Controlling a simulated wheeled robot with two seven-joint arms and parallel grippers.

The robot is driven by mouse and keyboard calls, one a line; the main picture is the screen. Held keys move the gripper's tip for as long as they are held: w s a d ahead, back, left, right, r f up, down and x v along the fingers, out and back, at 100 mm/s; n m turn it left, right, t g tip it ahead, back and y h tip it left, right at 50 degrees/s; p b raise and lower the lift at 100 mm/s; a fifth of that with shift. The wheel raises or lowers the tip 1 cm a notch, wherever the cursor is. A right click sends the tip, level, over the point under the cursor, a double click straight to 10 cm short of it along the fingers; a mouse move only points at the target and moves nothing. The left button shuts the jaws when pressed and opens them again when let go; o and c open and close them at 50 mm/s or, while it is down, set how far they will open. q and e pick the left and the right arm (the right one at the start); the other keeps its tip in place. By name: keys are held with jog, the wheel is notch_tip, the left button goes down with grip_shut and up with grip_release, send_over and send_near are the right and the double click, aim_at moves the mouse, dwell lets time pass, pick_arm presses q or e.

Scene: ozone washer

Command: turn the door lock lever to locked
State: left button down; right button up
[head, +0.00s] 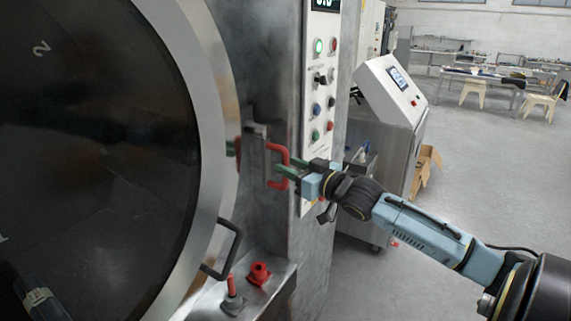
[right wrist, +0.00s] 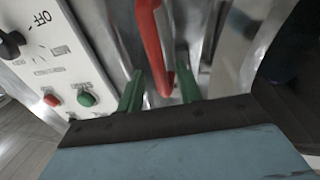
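The door lock lever is a red handle (head: 279,149) on the grey latch block between the round door and the control panel. It also shows in the right wrist view as a red bar (right wrist: 152,45). My right gripper (head: 281,168) is at the lever, reaching in from the right. In the right wrist view its two green fingers (right wrist: 160,93) are apart, with the lower end of the red bar between them. I see a gap on both sides of the bar. Part of the lever is hidden behind the fingers in the head view. My left gripper is not clearly seen.
The large round washer door (head: 209,90) fills the left. A black door handle (head: 236,245) sticks out below the lever. Red fittings (head: 259,273) stand on a low ledge. The control panel (head: 318,100) is close beside my right gripper. Open floor lies to the right.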

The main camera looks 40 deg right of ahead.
aim_at(268, 158)
jog(key=shift+w+a, duration=0.1)
jog(key=shift+w, duration=1.15)
jog(key=shift+c, duration=0.3)
grip_shut()
